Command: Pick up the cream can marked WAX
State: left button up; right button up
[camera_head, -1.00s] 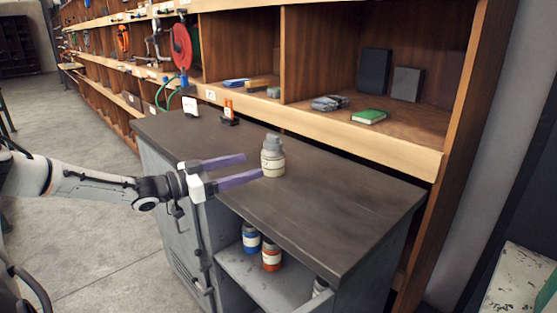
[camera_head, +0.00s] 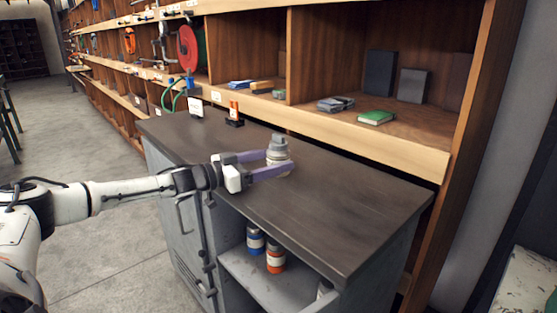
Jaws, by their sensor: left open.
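The cream can (camera_head: 277,145) with a grey cap stands upright on the dark top of the grey cabinet (camera_head: 345,205). Its lettering is too small to read. My left gripper (camera_head: 279,159) is open, with its two purple fingers reaching in from the left on either side of the can. The near finger crosses in front of the can's lower part and hides some of it. The far finger passes partly behind the can. I cannot tell whether either finger touches it. My right gripper is not in view.
A blue can (camera_head: 255,240) and an orange can (camera_head: 275,257) stand on the cabinet's open shelf below. A small orange item (camera_head: 234,112) stands at the back of the top. Wooden shelving (camera_head: 380,143) rises behind. The right part of the top is clear.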

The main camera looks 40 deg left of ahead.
pick_arm(q)
jog(key=c, duration=0.9)
jog(key=shift+o, duration=0.2)
jog(key=shift+r, duration=0.1)
